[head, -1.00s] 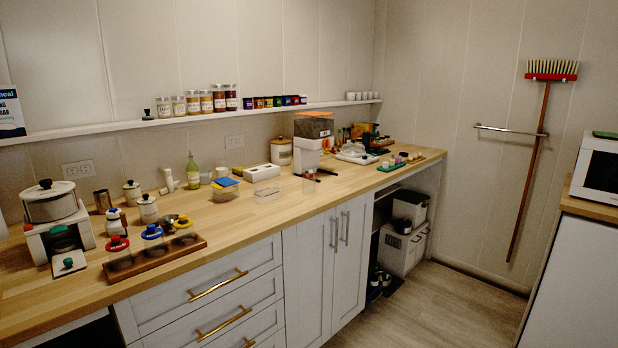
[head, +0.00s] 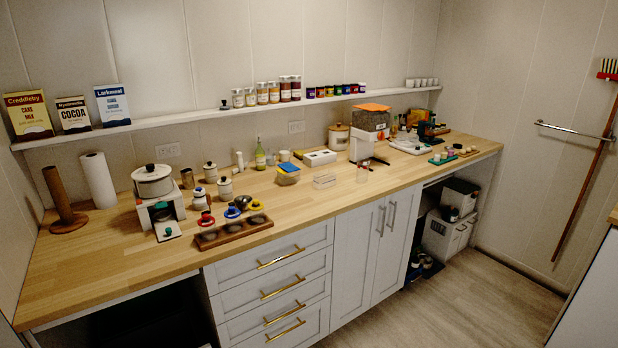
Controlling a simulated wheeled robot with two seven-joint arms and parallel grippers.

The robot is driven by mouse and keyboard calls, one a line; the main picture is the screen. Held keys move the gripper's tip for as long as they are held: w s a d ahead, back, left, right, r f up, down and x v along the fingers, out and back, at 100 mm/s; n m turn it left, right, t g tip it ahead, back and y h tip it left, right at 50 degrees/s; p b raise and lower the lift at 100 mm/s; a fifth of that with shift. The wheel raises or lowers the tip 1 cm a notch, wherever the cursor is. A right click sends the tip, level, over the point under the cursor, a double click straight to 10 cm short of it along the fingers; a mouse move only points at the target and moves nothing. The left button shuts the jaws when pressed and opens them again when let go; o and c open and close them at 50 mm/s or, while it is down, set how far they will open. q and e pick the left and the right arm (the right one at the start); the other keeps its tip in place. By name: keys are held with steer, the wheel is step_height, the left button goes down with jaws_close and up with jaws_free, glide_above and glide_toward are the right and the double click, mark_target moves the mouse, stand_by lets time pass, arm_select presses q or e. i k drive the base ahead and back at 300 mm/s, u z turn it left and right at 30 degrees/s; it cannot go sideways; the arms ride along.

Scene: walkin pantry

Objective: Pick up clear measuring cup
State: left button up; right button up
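A small clear cup (head: 362,174) stands upright on the wooden counter, in front of the grain dispenser (head: 368,124); it looks like the clear measuring cup, but it is too small to be sure. A low clear container (head: 324,181) sits on the counter to its left, apart from it. Neither of my grippers is in view.
The counter (head: 110,250) runs along the wall with bare wood at its front left. A wooden tray (head: 234,231) with jars beside it, a white cooker (head: 153,182), a green bottle (head: 260,155) and a white box (head: 320,157) stand on it. Floor (head: 440,310) is clear.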

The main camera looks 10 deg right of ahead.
mark_target(362, 165)
steer(key=z, duration=0.9)
steer(key=i, duration=2.35)
steer(key=u, duration=1.2)
